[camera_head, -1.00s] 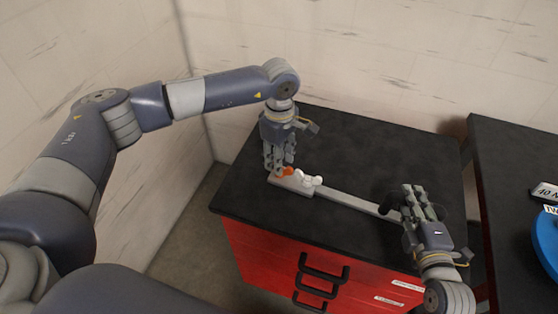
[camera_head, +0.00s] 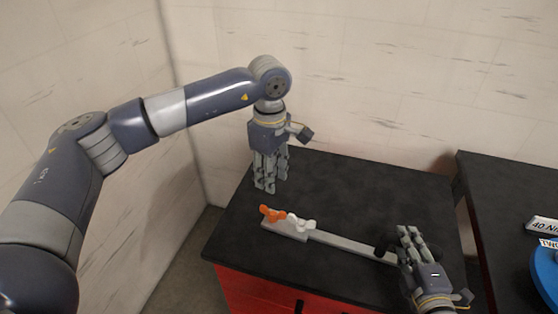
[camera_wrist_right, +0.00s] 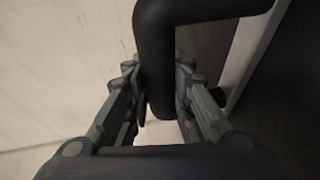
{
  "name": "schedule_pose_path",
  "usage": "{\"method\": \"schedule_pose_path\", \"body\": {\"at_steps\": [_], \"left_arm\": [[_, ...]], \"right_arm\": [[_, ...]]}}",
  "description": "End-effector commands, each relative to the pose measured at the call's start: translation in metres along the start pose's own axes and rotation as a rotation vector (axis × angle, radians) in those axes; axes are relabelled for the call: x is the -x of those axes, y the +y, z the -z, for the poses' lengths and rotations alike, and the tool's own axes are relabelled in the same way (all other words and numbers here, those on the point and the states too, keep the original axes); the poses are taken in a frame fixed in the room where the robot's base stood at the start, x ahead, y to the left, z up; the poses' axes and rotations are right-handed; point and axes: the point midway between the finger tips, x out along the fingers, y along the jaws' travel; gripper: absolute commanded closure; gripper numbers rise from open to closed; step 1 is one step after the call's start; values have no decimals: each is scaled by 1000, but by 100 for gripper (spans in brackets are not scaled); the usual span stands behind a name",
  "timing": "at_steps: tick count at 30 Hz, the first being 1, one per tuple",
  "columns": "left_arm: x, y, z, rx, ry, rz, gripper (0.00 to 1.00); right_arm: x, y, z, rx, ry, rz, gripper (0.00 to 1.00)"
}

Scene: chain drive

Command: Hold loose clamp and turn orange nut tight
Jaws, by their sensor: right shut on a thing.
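The orange nut (camera_head: 272,214) sits at the left end of a light grey bar assembly (camera_head: 345,243) on the black cabinet top. A white wing-shaped piece (camera_head: 300,222) is beside it on the same block. My left gripper (camera_head: 270,182) hangs fingers-down above and behind the nut, apart from it, open and empty. My right gripper (camera_head: 400,243) is at the bar's right end, shut on a black bent handle (camera_head: 382,245). In the right wrist view the handle (camera_wrist_right: 155,60) passes between the fingers (camera_wrist_right: 160,95). I cannot tell which part is the clamp.
The black cabinet top (camera_head: 350,190) is clear behind the bar. A second black table (camera_head: 500,200) stands at the right with a blue round object (camera_head: 548,268) and a labelled item. A pale wall (camera_head: 380,80) rises behind.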

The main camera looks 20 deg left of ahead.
Motion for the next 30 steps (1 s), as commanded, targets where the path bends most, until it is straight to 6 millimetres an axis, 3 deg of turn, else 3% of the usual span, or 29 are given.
{"method": "schedule_pose_path", "body": {"at_steps": [1, 3, 17, 30], "left_arm": [[0, 0, 0, 0, 0, 0, 67], [0, 0, 0, 0, 0, 0, 67], [0, 0, 0, 0, 0, 0, 67], [0, 0, 0, 0, 0, 0, 67]], "right_arm": [[0, -4, 0, 1, 0, 9, 72], [0, -3, 0, 1, 0, 8, 56], [7, -1, 0, 1, -1, 2, 55], [77, -3, 0, 2, 0, 7, 55]]}}
